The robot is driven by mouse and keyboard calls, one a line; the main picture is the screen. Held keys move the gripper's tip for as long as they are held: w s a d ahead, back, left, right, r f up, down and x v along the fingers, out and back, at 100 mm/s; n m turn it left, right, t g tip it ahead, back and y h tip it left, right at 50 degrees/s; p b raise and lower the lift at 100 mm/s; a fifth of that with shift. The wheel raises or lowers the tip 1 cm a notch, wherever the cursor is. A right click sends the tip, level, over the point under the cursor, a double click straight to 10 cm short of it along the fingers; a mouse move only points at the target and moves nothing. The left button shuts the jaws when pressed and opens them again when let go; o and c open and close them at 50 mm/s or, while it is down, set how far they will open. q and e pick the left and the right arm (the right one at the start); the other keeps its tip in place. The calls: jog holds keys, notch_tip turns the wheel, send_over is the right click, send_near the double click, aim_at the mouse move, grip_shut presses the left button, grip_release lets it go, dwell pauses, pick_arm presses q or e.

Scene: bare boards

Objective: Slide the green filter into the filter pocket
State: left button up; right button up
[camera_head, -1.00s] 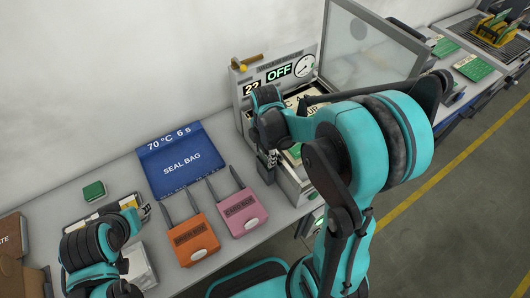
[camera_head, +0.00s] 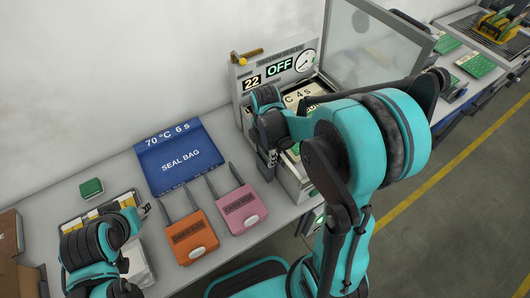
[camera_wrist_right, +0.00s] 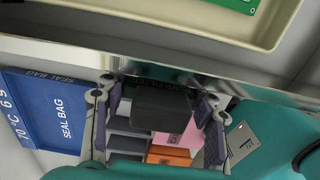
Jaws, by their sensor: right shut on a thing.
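My right gripper (camera_head: 267,166) points down at the front left of the grey sealing machine (camera_head: 246,92). In the right wrist view its fingers (camera_wrist_right: 160,112) are on either side of a dark block (camera_wrist_right: 162,108) and shut on it. The block is in shadow just under the machine's metal rim, and I cannot tell whether it is the green filter. The filter pocket cannot be made out. A small green block (camera_head: 92,188) lies on the bench at the left. My left gripper (camera_head: 144,212) is over a tray at the lower left; its opening is unclear.
Green boards (camera_head: 475,66) lie farther right.

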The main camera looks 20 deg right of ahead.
jog(key=shift+f+b, duration=0.3)
jog(key=shift+f, duration=0.1)
jog(key=o, duration=1.2)
jog(key=shift+r, duration=0.1)
jog(key=shift+o, duration=0.2)
notch_tip(320, 180, up, 12)
jog(key=s+a+m+t, duration=0.2)
jog(key=s+m, duration=0.3)
jog(key=m, duration=0.4)
jog(key=s+a+m+t+b, duration=0.1)
jog(key=s+m+t, duration=0.3)
jog(key=m, duration=0.6)
jog(key=shift+s+a+f+m+t, duration=0.35)
jog(key=shift+a+f+t, duration=0.1)
jog(key=shift+t, duration=0.15)
